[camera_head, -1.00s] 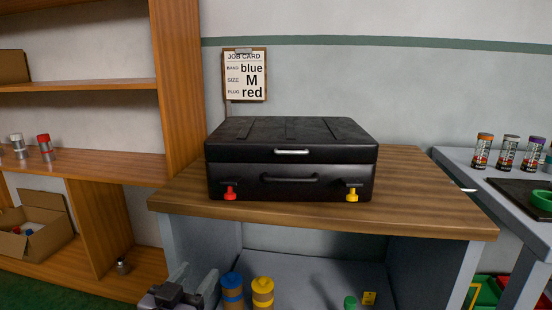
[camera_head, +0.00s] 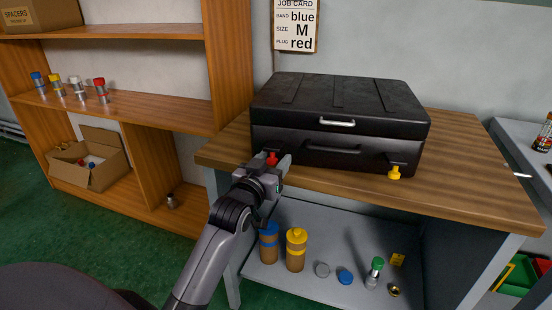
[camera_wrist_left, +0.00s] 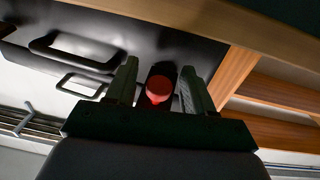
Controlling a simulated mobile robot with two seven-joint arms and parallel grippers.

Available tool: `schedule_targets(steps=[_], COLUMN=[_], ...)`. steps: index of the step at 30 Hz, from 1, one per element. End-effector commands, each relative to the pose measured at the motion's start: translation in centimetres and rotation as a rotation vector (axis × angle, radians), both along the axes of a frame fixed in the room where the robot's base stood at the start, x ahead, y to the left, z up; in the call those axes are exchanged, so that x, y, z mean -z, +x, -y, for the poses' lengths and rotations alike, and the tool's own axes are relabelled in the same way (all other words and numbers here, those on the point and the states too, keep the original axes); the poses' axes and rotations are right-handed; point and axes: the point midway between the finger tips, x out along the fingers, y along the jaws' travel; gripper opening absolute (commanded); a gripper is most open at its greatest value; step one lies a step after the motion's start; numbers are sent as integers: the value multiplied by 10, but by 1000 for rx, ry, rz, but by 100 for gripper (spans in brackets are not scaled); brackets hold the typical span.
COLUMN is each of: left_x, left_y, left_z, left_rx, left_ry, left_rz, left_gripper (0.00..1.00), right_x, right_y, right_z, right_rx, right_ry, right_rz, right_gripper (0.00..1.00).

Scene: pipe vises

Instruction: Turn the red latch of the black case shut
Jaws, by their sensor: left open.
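The black case (camera_head: 340,105) lies closed-lidded on the wooden table top. Its red latch (camera_head: 272,158) is at the left of its front face, partly hidden by my left gripper (camera_head: 267,162). In the left wrist view the red latch (camera_wrist_left: 159,88) sits between the two spread fingers of my left gripper (camera_wrist_left: 166,90), with a gap visible on both sides. The latch's exact turn cannot be told. A yellow latch (camera_head: 394,173) hangs at the right of the case's front. My right gripper is not in view.
The table top (camera_head: 470,170) has a front edge just below the case. On the lower shelf (camera_head: 330,240) stand a blue-capped jar (camera_head: 269,243), a yellow-capped jar (camera_head: 296,250) and small parts. A wooden rack (camera_head: 150,115) stands at left.

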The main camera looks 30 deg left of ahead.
Motion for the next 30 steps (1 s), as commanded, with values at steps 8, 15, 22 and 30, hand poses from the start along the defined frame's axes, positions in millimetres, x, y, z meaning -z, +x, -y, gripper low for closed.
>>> schedule_targets(steps=[8, 15, 22, 30], left_x=[0, 0, 0, 0], left_y=[15, 15, 14, 15], left_z=[-3, -3, -3, -4], left_rx=[1, 1, 1, 0], left_ry=[1, 1, 1, -2], left_rz=[1, 1, -1, -9], left_gripper=[53, 49, 0, 0], right_x=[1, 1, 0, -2], right_y=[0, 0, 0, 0], right_z=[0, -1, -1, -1], right_rx=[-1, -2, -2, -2], right_ry=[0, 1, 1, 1], right_rz=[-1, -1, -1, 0], right_gripper=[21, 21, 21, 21])
